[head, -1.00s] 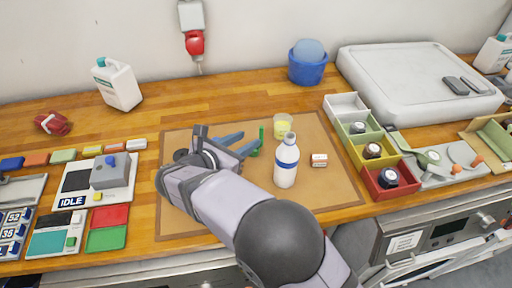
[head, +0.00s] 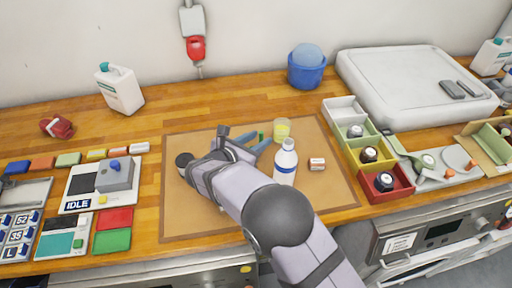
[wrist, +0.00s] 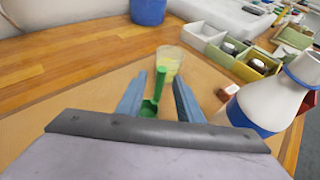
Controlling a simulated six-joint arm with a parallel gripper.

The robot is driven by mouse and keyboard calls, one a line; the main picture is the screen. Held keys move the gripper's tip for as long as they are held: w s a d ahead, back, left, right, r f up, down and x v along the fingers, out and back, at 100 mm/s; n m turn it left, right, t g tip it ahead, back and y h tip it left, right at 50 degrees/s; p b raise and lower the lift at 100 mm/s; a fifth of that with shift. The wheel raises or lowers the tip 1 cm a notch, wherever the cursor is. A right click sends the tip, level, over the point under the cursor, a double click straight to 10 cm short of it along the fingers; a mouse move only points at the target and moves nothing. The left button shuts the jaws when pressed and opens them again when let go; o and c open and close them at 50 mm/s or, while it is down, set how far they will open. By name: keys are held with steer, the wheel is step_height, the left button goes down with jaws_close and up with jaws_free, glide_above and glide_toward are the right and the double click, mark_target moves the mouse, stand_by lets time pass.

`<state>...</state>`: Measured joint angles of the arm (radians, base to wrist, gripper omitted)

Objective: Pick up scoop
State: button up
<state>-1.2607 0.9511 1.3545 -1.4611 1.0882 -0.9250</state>
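A green scoop (wrist: 150,108) is on the brown mat, its bowl near my gripper and its handle pointing away toward a cup. In the wrist view it shows between the two blue fingers of my gripper (wrist: 158,98), with gaps on both sides. My gripper is open and empty. I cannot tell how high the fingers are above the mat. In the head view my gripper (head: 256,142) hides most of the scoop, and only a small green part (head: 262,136) shows.
A white bottle with a blue band (head: 286,164) stands close to the right of my gripper. A clear cup with yellow contents (head: 282,130) is just beyond the scoop. A small box (head: 317,164) and coloured bins (head: 398,190) are further right. The mat's left part (head: 180,210) is clear.

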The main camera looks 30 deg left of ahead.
steer(key=shift+w, duration=0.1)
jaws_close()
